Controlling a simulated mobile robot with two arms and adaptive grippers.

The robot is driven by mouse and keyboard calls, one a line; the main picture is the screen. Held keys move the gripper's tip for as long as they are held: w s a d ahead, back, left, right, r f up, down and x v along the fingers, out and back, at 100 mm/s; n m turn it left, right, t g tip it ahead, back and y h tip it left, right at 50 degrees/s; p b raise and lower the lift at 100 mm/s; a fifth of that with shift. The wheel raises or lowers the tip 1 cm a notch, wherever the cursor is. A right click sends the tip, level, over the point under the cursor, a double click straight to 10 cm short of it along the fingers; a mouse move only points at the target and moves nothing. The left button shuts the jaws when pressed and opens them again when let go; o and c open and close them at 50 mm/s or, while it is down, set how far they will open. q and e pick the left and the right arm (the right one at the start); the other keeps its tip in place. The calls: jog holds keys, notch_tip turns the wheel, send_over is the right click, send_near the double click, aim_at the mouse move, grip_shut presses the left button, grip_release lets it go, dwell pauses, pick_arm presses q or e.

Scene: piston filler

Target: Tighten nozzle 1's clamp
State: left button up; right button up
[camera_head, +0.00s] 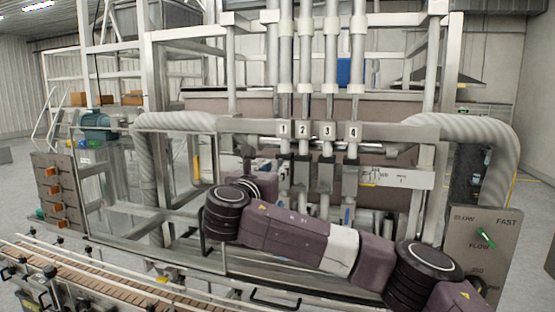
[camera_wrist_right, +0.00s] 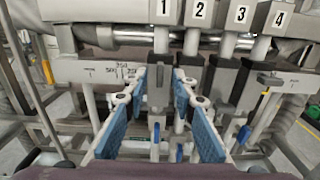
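Nozzle 1 hangs under the plate marked 1 (camera_head: 284,129), which also shows at the top of the wrist view (camera_wrist_right: 165,10). Below that plate is a dark clamp block (camera_wrist_right: 160,85), with a small blue tab (camera_wrist_right: 156,133) on the stem under it. My right gripper (camera_wrist_right: 160,80) is open, its two blue-padded fingers spread left and right of nozzle 1's clamp block. I cannot tell whether either pad touches it. In the head view my right forearm and wrist hide much of this area. My left gripper is not in view.
Nozzles 2, 3 and 4 (camera_head: 352,131) stand close to the right, with dark blocks below. A horizontal bar (camera_wrist_right: 90,71) with a scale crosses behind the fingers. A conveyor (camera_head: 90,275) runs along the front left. A speed panel (camera_head: 482,245) stands at right.

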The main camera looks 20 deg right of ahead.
aim_at(279, 165)
jog(key=shift+p+x, duration=0.55)
jog(key=shift+x, duration=1)
grip_shut()
